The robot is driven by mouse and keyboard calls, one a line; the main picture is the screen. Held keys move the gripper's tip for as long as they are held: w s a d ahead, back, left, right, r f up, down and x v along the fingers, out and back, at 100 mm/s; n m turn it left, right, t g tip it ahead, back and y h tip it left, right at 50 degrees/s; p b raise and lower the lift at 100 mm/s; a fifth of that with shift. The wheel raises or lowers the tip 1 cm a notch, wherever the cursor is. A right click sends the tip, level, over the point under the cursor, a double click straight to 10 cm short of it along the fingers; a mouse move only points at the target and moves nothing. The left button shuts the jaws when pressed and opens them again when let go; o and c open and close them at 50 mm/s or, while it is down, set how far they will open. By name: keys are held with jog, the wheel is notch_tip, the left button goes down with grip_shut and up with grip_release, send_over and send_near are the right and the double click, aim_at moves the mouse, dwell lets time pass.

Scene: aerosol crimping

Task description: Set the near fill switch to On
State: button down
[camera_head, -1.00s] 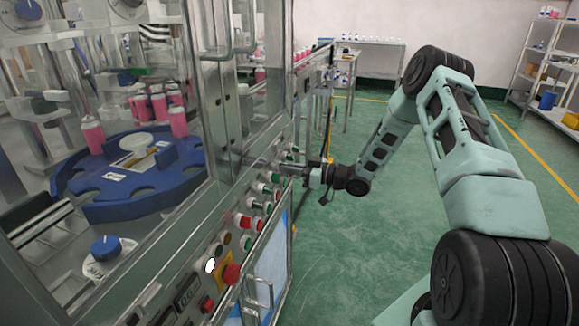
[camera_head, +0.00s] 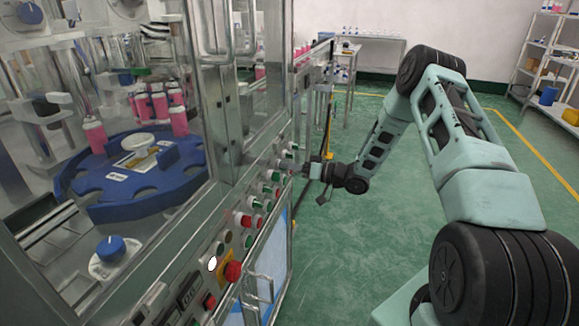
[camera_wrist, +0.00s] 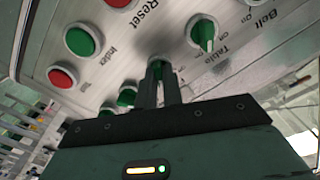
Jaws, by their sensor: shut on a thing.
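In the wrist view, the two dark fingers of my gripper (camera_wrist: 160,88) are shut on a green rotary switch (camera_wrist: 157,62) on the machine's metal panel. The fingers cover most of this switch and its label, so I cannot read its name or setting. In the head view, my gripper (camera_head: 309,170) is at the far end of the panel, against its sloped face. The switch it holds is hidden there.
In the wrist view, the Table switch (camera_wrist: 203,33) is to the right of my fingers, and two green switches (camera_wrist: 127,97) are at lower left. Green (camera_wrist: 83,40) and red (camera_wrist: 62,76) buttons are further left. A red emergency button (camera_head: 233,271) is nearer in the head view. Green floor (camera_head: 385,240) is clear.

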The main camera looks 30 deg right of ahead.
jog(key=c, duration=1.5)
grip_release()
jog(key=shift+c, duration=0.2)
jog(key=b+v, duration=0.2)
jog(key=v, duration=1.5)
jog(key=shift+d, duration=0.2)
jog(key=shift+s, duration=0.15)
